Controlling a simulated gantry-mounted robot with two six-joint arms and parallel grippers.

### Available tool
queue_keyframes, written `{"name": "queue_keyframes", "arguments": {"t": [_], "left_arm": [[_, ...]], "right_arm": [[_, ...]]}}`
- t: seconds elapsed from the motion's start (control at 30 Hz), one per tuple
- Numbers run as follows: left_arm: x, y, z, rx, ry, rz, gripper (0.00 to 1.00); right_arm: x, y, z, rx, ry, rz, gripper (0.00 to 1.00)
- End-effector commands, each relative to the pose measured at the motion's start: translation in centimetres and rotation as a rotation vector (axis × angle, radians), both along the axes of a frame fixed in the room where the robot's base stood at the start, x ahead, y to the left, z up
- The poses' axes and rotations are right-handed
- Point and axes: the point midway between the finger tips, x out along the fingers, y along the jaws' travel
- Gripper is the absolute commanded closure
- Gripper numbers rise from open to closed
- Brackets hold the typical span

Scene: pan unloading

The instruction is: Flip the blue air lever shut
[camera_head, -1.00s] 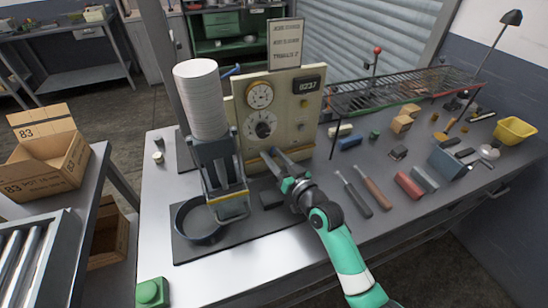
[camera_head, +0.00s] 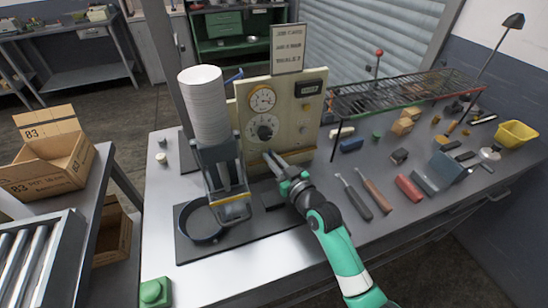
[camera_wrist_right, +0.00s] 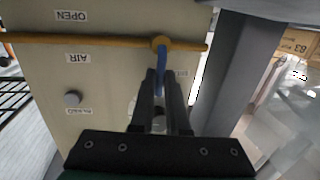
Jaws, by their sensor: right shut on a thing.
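The blue air lever (camera_wrist_right: 161,72) shows in the right wrist view, attached at a yellow pipe (camera_wrist_right: 100,40) that crosses the cream panel. Labels reading OPEN (camera_wrist_right: 70,16) and AIR (camera_wrist_right: 76,58) appear upside down beside the pipe. My right gripper (camera_head: 271,156) is at the lower front of the cream panel (camera_head: 284,105). Its fingers (camera_wrist_right: 160,84) are shut around the blue lever in the wrist view. In the head view the lever is hidden at the fingers. My left gripper is not in view.
A stack of white discs (camera_head: 204,105) stands in a dark holder left of the panel, above a round black pan (camera_head: 188,226). Tools and small blocks lie right of my arm, below a wire rack (camera_head: 410,97). A green button (camera_head: 153,291) sits at the front left.

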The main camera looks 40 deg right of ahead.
Motion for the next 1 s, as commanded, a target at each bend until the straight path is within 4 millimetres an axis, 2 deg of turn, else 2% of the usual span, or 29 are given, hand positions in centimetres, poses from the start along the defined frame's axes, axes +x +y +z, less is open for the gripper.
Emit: {"name": "queue_keyframes", "arguments": {"t": [0.03, 0.07, 0.2, 0.57, 0.9, 1.0], "left_arm": [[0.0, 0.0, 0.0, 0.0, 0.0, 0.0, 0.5], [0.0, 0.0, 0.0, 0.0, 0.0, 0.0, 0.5], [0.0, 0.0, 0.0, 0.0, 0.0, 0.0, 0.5], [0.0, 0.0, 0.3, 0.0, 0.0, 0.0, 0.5], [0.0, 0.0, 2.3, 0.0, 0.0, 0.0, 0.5], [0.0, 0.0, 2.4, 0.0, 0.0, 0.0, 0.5]], "right_arm": [[0.0, 0.0, 0.0, -0.001, -0.001, 0.0, 1.0], [0.0, 0.0, 0.0, -0.001, -0.001, 0.0, 0.81], [0.0, 0.0, 0.0, 0.0, -0.001, 0.0, 0.58], [-0.6, 0.0, 0.1, 0.001, 0.0, 0.0, 0.58], [-6.4, 0.7, 0.4, 0.001, 0.001, 0.0, 0.58], [-7.3, 0.8, 0.4, 0.001, 0.0, 0.0, 0.58]]}}
